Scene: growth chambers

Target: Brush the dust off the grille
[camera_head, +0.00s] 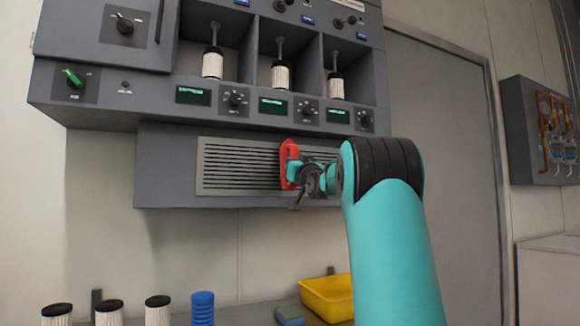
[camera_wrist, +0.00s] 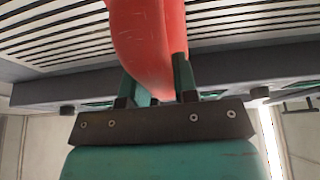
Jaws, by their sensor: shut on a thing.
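The grille (camera_head: 238,167) is a light grey slotted panel on the lower front of the grey cabinet. A red brush (camera_head: 287,160) stands upright against or just in front of the grille, right of its middle. My gripper (camera_head: 298,172) is shut on the brush. In the wrist view, the two green fingers of my gripper (camera_wrist: 158,85) clasp the red brush (camera_wrist: 145,40), with the slats of the grille (camera_wrist: 55,30) behind it. The bristles are hidden, so I cannot tell whether they touch the grille. No dust can be made out; my arm covers the grille's right part.
Above the grille, the cabinet (camera_head: 75,90) juts out with knobs and green displays. Several white filters with black caps sit in its bays. Below are more filters, a blue cylinder (camera_head: 203,308), a sponge-like block (camera_head: 289,316) and a yellow bin (camera_head: 327,297). A valve box (camera_head: 535,130) hangs at right.

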